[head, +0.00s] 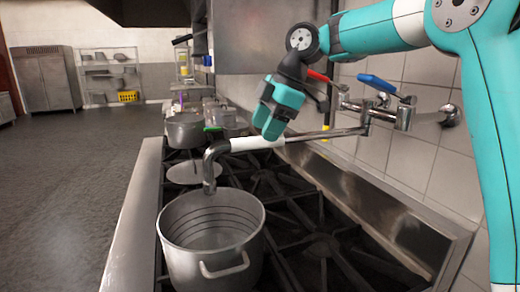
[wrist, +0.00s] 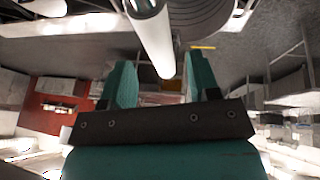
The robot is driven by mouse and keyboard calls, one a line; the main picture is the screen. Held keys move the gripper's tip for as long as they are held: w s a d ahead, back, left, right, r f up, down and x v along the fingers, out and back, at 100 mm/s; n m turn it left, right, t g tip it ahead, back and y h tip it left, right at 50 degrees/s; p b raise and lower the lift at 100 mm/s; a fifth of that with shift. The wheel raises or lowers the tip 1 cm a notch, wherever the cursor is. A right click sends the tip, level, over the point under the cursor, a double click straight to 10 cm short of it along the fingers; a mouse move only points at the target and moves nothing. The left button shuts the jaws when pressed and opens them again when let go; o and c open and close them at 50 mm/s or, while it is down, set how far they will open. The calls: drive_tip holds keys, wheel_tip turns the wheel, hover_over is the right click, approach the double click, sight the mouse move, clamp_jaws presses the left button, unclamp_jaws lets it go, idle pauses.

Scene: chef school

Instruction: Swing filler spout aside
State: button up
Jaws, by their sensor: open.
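The filler spout (head: 305,136) is a metal pipe reaching from a wall tap (head: 405,113) over the stove. It has a white sleeve (head: 258,143) and a downturned end over a large metal pot (head: 185,258). My teal gripper (head: 270,124) is at the sleeve, its fingers pointing down. In the wrist view, the white sleeve (wrist: 152,38) runs in between the two spread fingertips of my gripper (wrist: 158,70). I cannot tell whether either finger touches it.
The tap has a blue handle (head: 377,82) and a red handle (head: 319,76) near my arm. More pots (head: 185,130) stand farther back on the stove (head: 320,245). A tiled wall (head: 425,155) bounds the right side. Open floor (head: 75,195) lies left.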

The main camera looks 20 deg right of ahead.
drive_tip(key=shift+x, duration=1.6)
clamp_jaws()
drive_tip(key=shift+w+r, duration=0.1)
drive_tip(key=shift+w, duration=0.45)
drive_tip(key=w+d+m+t+h+p, duration=0.1)
drive_tip(key=w+d+m+p, duration=0.3)
drive_tip(key=w, duration=0.6)
drive_tip(key=w+d+m+t+h+p, duration=0.1)
drive_tip(key=w+d+m+h+p, duration=0.1)
drive_tip(key=w+d+m+p, duration=0.3)
drive_tip(key=shift+w+t+p, duration=0.3)
drive_tip(key=shift+w+p, duration=1.45)
drive_tip(key=shift+w, duration=1)
